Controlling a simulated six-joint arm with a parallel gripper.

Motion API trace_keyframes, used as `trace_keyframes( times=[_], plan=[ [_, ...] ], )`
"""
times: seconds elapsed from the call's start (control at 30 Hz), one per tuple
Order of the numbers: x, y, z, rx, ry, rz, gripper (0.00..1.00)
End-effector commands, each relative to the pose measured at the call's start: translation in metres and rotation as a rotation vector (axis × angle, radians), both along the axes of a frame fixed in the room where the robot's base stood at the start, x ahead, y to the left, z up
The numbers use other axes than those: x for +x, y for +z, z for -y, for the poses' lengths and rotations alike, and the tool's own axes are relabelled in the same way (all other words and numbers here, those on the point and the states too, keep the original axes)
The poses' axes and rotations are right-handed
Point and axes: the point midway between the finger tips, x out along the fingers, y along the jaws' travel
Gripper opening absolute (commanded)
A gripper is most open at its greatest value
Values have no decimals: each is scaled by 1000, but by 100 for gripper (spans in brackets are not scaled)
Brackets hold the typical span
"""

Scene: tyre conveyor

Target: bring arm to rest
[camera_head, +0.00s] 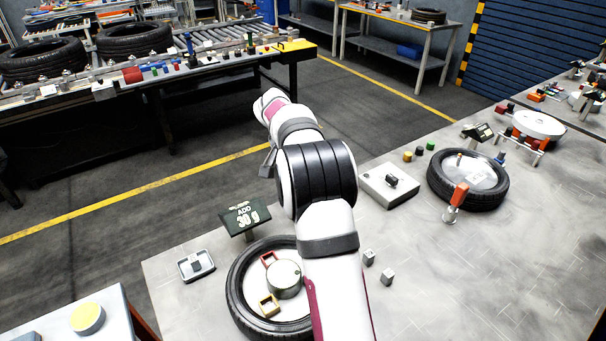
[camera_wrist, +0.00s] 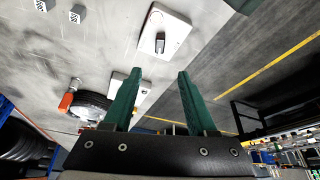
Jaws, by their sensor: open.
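My gripper (camera_wrist: 156,98) shows in the wrist view with its two green fingers spread wide and nothing between them. In the head view my white and black arm reaches up from the bottom over the grey table (camera_head: 450,270), and the fingers are hidden from sight there. In the wrist view the fingers stay apart from the things on the table. A white plate with a small black block (camera_wrist: 160,42) appears beyond the fingertips.
A tyre (camera_head: 235,300) with a metal cylinder and small frames lies partly behind my arm. A sign reading "ADD 30 g" (camera_head: 245,217) stands behind it. Another tyre (camera_head: 467,193) lies at right beside a white plate (camera_head: 380,195). A conveyor (camera_head: 200,55) carries tyres at the back left.

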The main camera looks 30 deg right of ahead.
Motion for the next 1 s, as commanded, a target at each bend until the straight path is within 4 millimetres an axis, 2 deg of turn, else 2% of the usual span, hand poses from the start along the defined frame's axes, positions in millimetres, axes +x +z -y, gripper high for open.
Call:
trace_keyframes(
  times=[0.27, 0.37, 0.47, 0.5, 0.57, 0.6, 0.7, 0.8, 0.83, 0.9, 1.0],
  plan=[
    [0, 0, 0, 0, 0, 0, 57],
    [-11, 11, -19, 20, 36, -12, 57],
    [-55, 41, -77, 90, 150, -53, 57],
    [-83, 51, -107, 131, 214, -76, 57],
    [-131, 61, -150, 192, 316, -110, 57],
    [-165, 63, -176, 233, 382, -131, 57],
    [-247, 57, -228, 326, 534, -173, 57],
    [-311, 41, -260, 398, 653, -203, 57],
    [-325, 37, -266, 416, 678, -209, 57],
    [-349, 28, -276, 444, 724, -219, 57],
    [-363, 22, -282, 461, 750, -225, 57]
  ],
)
